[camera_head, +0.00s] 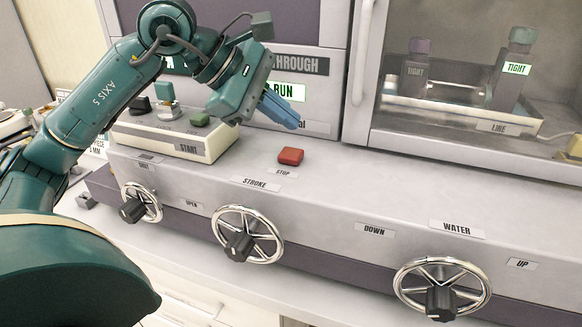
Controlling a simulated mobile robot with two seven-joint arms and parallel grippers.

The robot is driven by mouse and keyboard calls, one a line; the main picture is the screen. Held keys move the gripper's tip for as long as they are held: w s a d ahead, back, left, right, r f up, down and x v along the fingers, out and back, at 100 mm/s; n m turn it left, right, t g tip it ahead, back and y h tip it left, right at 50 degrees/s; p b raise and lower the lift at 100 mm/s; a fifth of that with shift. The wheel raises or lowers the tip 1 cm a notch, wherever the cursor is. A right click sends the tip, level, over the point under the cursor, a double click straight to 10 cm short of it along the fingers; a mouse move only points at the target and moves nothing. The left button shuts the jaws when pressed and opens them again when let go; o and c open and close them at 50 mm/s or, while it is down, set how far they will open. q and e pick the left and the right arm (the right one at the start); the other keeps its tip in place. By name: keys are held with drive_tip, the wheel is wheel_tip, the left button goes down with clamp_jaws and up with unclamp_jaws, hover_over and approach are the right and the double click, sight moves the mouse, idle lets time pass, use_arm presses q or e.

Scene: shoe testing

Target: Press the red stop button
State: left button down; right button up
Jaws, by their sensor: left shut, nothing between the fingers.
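The red stop button (291,156) sits on the grey top face of the machine, above a small label reading STOP. My left gripper (294,125) comes in from the upper left with blue fingers. The fingers are shut and empty, and they point down and right. Their tips appear just above the button in the picture, with a gap between them and it. My right gripper is not in view.
A cream control box (178,135) with a green button and a START label stands left of the stop button. Handwheels (248,235) line the front. A glass-fronted chamber (470,70) stands at the back right. The top face right of the button is clear.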

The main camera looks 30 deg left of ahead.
sight(284, 153)
use_arm(q)
drive_tip(key=shift+f+b, duration=0.4)
drive_tip(key=shift+f, duration=0.45)
drive_tip(key=shift+f+b, duration=0.4)
drive_tip(key=shift+f, duration=0.1)
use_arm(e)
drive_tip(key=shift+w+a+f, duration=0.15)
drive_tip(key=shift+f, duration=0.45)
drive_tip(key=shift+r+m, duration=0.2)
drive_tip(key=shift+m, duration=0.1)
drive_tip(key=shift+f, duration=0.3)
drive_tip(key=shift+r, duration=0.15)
use_arm(q)
drive_tip(key=shift+f, duration=0.1)
drive_tip(key=shift+f+b, duration=0.3)
drive_tip(key=shift+b, duration=0.2)
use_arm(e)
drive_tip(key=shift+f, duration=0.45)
